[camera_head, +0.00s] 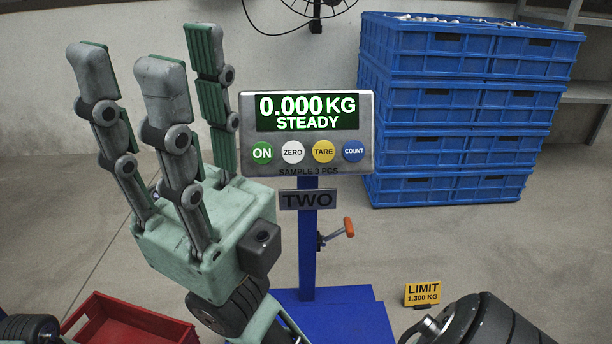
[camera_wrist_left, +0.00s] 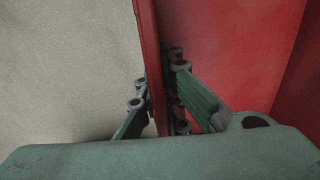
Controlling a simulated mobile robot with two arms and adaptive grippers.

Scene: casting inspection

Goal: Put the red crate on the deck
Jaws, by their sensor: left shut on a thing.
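The red crate (camera_head: 150,313) shows at the lower left of the head view, cut off by the bottom edge. Its inside looks empty where visible. In the left wrist view the crate's red wall (camera_wrist_left: 230,45) fills the right side. My left gripper (camera_wrist_left: 160,100) is shut on that wall, with fingers on both sides of it. The head view does not show its fingers. My right gripper (camera_head: 160,68) is open and empty, fingers pointing up, in front of the scale. A blue platform (camera_head: 345,318) lies at the scale's foot, partly hidden by my right arm.
The scale display (camera_head: 307,133) reads 0.000 KG, STEADY, on a blue post marked TWO, with an orange-handled crank (camera_head: 348,228). A yellow LIMIT 1.300 KG sign (camera_head: 422,293) stands right of the platform. Stacked blue crates (camera_head: 450,140) stand at the back right.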

